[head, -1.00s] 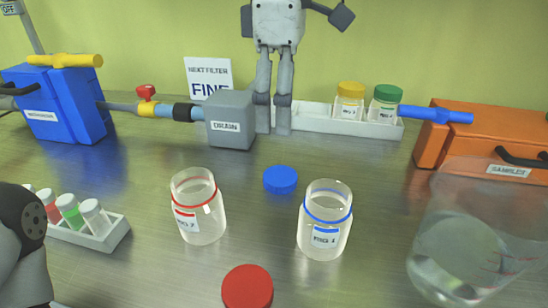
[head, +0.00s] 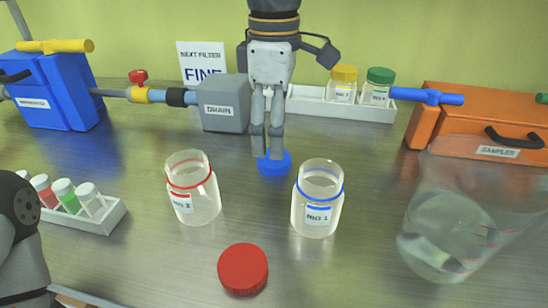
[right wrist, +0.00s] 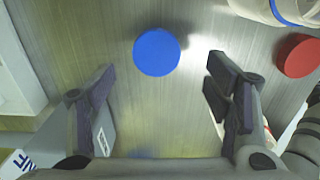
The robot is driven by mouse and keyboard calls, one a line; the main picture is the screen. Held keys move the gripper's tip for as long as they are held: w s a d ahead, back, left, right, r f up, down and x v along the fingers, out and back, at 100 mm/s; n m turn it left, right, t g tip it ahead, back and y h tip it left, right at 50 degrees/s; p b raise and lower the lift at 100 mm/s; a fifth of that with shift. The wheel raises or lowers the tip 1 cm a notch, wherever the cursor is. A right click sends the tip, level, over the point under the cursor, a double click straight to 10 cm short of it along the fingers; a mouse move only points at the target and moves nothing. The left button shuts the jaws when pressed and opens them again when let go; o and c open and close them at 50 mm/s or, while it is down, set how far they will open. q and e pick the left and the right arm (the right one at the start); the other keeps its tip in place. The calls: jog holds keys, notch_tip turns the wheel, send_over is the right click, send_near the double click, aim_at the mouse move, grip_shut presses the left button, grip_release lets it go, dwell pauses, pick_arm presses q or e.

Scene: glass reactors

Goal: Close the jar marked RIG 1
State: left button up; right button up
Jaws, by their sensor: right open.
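The jar marked RIG 1 (head: 317,200) is clear with a blue ring. It stands open and upright in the middle of the bench. A blue lid (head: 275,164) lies flat on the bench, behind and left of it, and also shows in the right wrist view (right wrist: 157,51). My left gripper is out of view.
A red-ringed jar marked RIG 2 (head: 193,190) stands open at left, with a red lid (head: 243,269) in front. A large clear beaker (head: 450,225) stands right. The drain box (head: 224,110), white rack (head: 340,108) and orange samples case (head: 470,125) line the back.

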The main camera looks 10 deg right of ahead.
aim_at(274, 162)
jog(key=f, duration=0.5)
jog(key=shift+w+d+f, duration=0.1)
jog(key=shift+w+d, duration=0.05)
jog(key=shift+d, duration=0.1)
jog(key=shift+c, duration=0.6)
jog(key=c, duration=0.7)
